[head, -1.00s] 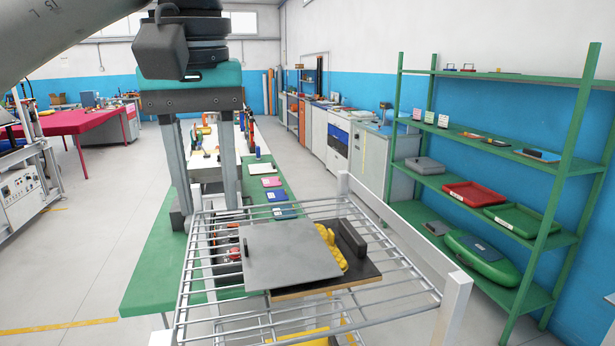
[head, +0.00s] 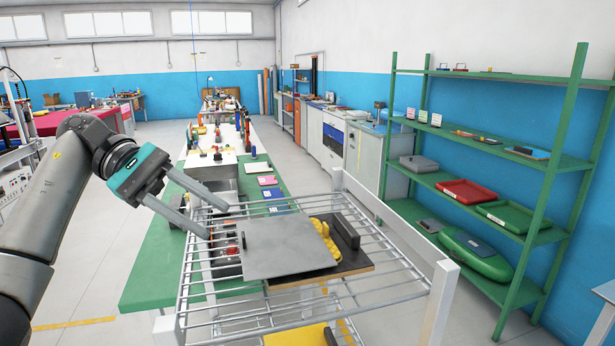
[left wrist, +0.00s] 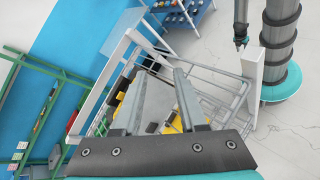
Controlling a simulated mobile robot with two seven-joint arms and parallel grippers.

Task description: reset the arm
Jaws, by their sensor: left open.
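My left arm comes in from the left in the head view. Its gripper (head: 220,219) is open, with two grey fingers apart and nothing between them. The fingers point right and down, over the left side of the wire rack (head: 400,292). In the left wrist view the open fingers (left wrist: 158,98) also show in front of the rack. A flat grey plate (head: 285,247) lies on the rack just right of the fingertips. Beside it are a yellow object (head: 326,240) and a dark board (head: 352,262). My right gripper is not in the head view.
A green table (head: 150,270) with small items stands behind the rack. Green shelving (head: 535,165) with red and green trays stands at the right. A white post (head: 440,305) rises at the rack's front right. Open floor lies at the left.

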